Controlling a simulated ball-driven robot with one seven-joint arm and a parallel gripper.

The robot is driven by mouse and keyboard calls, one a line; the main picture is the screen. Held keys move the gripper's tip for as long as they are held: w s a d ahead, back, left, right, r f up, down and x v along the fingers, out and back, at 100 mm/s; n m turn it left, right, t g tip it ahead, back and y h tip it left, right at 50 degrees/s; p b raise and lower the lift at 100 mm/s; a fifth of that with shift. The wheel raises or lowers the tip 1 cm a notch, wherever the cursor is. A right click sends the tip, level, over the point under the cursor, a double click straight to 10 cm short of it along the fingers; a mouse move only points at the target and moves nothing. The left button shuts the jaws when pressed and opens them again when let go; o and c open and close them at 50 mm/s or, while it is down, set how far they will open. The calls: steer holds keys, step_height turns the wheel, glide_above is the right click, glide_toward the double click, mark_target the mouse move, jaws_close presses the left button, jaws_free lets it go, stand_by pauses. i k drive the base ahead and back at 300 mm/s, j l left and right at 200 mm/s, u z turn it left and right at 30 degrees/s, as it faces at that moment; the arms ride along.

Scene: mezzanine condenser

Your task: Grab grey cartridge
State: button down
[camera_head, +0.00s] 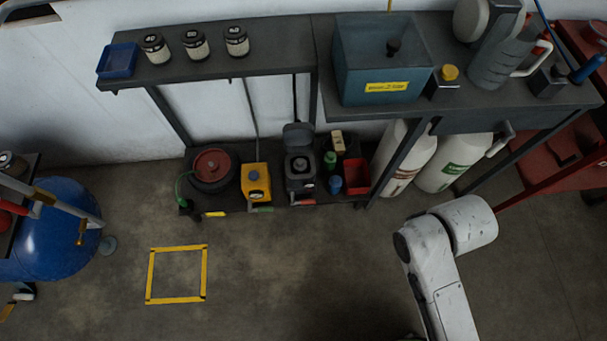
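Three short cylindrical cartridges stand upright in a row on the upper dark shelf: a left one (156,50), a middle one (196,45) and a right one (237,42). Each has a dark top with small pale marks and a pale side band. They look nearly alike, and I cannot tell which is the grey one. My white arm rises from the bottom right, well to the right of the cartridges and apart from the shelf. My gripper is not in view.
A blue tray (117,61) sits left of the cartridges. A teal box (380,62) stands on the right bench. Below are a red-lidded pot (212,166), a yellow canister (256,183) and a red bin (356,175). The floor around the yellow square (150,276) is clear.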

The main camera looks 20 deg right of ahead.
mark_target(300, 166)
steer(key=j+z, duration=0.15)
steer(key=z, duration=0.2)
steer(key=i+j+z, duration=0.1)
steer(key=z, duration=0.25)
steer(key=j+z, duration=0.45)
steer(key=j, duration=0.3)
steer(key=j+z, duration=0.15)
steer(key=j, duration=0.35)
steer(key=k+j+z, duration=0.1)
steer(key=j, duration=0.35)
steer(key=k+j+z, duration=0.15)
steer(key=j, duration=0.3)
steer(key=j+z, duration=0.15)
steer(key=j, duration=0.3)
steer(key=k+j, duration=0.1)
steer(key=j, duration=0.3)
steer(key=k+j, duration=0.1)
steer(key=j, duration=0.3)
steer(key=k+j, duration=0.15)
steer(key=j, duration=0.2)
